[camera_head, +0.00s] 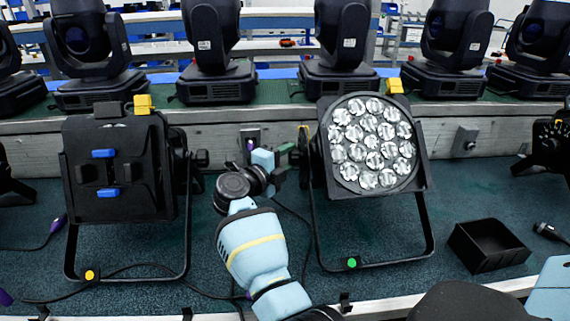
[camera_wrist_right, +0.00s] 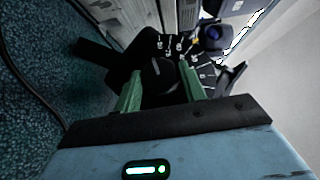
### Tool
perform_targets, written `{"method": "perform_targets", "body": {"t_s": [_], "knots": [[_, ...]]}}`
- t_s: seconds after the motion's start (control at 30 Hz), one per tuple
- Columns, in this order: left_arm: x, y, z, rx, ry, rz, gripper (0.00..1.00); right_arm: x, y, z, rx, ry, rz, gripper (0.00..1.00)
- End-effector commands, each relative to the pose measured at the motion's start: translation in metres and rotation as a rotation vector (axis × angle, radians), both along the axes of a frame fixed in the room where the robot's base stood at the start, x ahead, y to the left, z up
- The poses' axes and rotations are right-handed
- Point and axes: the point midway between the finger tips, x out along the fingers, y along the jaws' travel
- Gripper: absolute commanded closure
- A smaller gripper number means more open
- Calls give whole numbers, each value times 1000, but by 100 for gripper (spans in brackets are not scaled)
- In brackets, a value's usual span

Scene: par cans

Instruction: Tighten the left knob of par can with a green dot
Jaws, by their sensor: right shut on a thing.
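The par can with the green dot (camera_head: 374,142) stands right of centre in the head view, its several round lenses facing me. The green dot (camera_head: 351,263) is on the front of its floor bracket. My right gripper (camera_head: 287,160) reaches its left side with green fingers. In the right wrist view the right gripper (camera_wrist_right: 162,84) has a finger on either side of a black knob (camera_wrist_right: 161,76) and is shut on it. The fingers mostly hide the knob in the head view. My left gripper is not in view.
Another par can (camera_head: 122,180) with a yellow dot (camera_head: 90,274) stands to the left, close to my right arm. Several moving-head lights line the ledge behind. Cables run across the floor.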

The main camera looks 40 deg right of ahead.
Motion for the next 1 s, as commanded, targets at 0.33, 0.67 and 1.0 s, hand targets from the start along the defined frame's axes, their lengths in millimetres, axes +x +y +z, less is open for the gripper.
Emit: {"method": "perform_targets", "body": {"t_s": [0.33,0.67,1.0], "knots": [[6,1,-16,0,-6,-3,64,0,1,-4,-67,-123,0,82],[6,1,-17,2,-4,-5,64,0,0,-2,-77,-145,0,82],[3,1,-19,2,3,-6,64,0,0,-2,-77,-143,-1,41]]}}
